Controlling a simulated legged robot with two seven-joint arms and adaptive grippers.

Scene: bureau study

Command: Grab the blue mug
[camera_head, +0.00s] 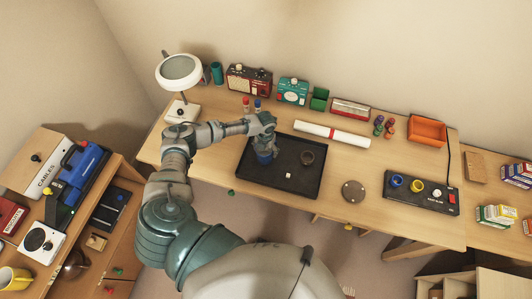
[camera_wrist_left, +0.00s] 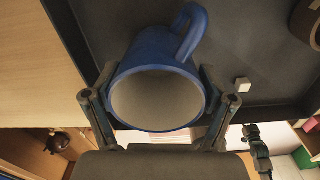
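The blue mug (camera_wrist_left: 160,60) fills the middle of the left wrist view, its pale open mouth facing the camera and its handle pointing up and right. In the head view the mug (camera_head: 264,157) shows small at the left part of the black tray (camera_head: 290,191), partly hidden under my left gripper (camera_head: 264,143). The fingers of my left gripper (camera_wrist_left: 158,100) lie against both sides of the mug, shut on it. I cannot tell whether the mug's base touches the tray.
A dark brown cup (camera_head: 307,158) and a small white cube (camera_head: 288,175) are on the tray, right of the mug. A rolled paper (camera_head: 332,133) lies behind it, a round brown disc (camera_head: 353,191) to the right. A white lamp (camera_head: 180,72) stands back left.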

